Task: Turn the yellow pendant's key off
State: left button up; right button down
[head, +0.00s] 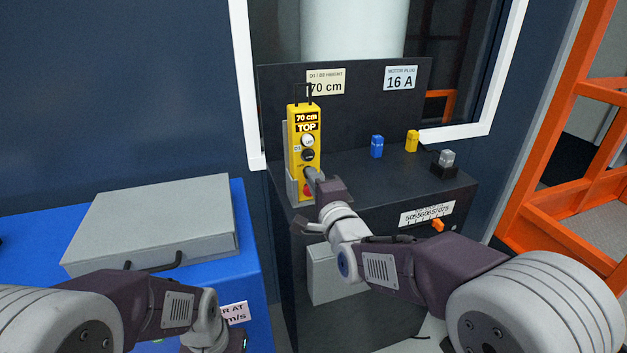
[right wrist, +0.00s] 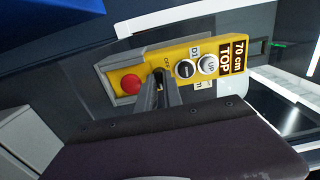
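The yellow pendant (head: 304,128) stands upright in a grey holder at the left of the dark cabinet top. Its display reads 70 cm TOP; below are a white button, a black button and a red stop button. It lies sideways in the right wrist view (right wrist: 192,48). My right gripper (head: 311,174) is at the pendant's lower face, between the black and red buttons. In the right wrist view its fingers (right wrist: 160,78) are close together at the OFF label, with the key hidden between their tips. My left gripper (head: 213,343) is mostly cut off at the bottom edge.
A grey case (head: 160,220) lies on the blue bench at left. An orange frame (head: 560,150) rises at right.

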jog(key=shift+n, duration=0.3)
jog(key=n+b, duration=0.1)
jog(key=n, duration=0.2)
jog(key=shift+f+n+b, duration=0.1)
jog(key=shift+n+b, duration=0.3)
jog(key=n+b, duration=0.1)
jog(key=n, duration=0.8)
jog(key=shift+b, duration=0.3)
jog(key=shift+n, duration=2.2)
jog(key=c, duration=1.8)
grip_release()
jog(key=shift+o, duration=0.2)
